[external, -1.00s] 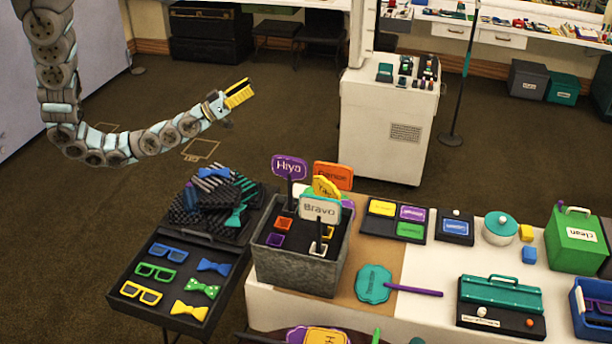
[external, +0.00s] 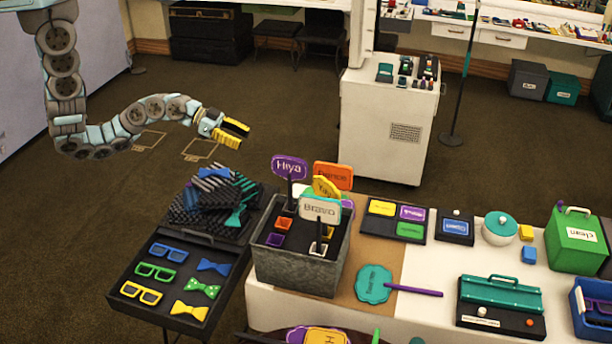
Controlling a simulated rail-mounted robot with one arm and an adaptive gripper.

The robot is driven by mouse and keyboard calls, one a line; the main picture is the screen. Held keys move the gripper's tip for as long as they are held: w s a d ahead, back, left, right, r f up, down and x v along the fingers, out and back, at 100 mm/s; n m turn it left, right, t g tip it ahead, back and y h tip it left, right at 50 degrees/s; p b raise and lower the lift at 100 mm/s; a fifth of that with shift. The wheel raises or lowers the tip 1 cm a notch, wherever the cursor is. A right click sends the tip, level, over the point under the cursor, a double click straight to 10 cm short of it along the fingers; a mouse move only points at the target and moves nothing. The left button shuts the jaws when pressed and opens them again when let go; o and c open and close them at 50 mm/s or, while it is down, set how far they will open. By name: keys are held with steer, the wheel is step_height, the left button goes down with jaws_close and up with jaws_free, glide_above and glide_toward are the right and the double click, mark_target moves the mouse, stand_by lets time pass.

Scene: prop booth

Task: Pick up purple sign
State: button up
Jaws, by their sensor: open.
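The purple sign (external: 290,167), lettered "Hiya", stands upright on a dark stick in a grey bin (external: 296,270) on the table. It is the leftmost and one of the tallest signs there. Orange (external: 333,175), yellow (external: 327,187) and white "Bravo" (external: 320,208) signs stand close to its right. My gripper (external: 243,134), with yellow fingers, is open and empty. It is in the air, up and to the left of the purple sign and apart from it. Another purple sign lies partly cut off at the bottom edge, under a yellow one (external: 326,337).
A black tray (external: 150,298) with glasses and bow ties is left of the bin, with a pile of dark props behind it. A teal paddle sign (external: 374,284) lies right of the bin. A white cabinet (external: 385,130) stands behind. The floor between is clear.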

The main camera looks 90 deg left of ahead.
steer(key=b, duration=0.5)
glide_toward(289, 172)
steer(key=shift+w+a+r+p+x, duration=0.2)
steer(key=shift+p+x, duration=0.25)
steer(key=shift+x, duration=1.1)
steer(key=shift+w+d+r+p+x, duration=0.1)
steer(key=shift+r+p+x, duration=0.3)
steer(key=shift+x, duration=1.15)
steer(key=shift+w+a+r+p+x, duration=0.15)
steer(key=shift+p+x, duration=0.35)
steer(key=shift+x, duration=1.1)
steer(key=shift+s, duration=0.1)
jaws_close()
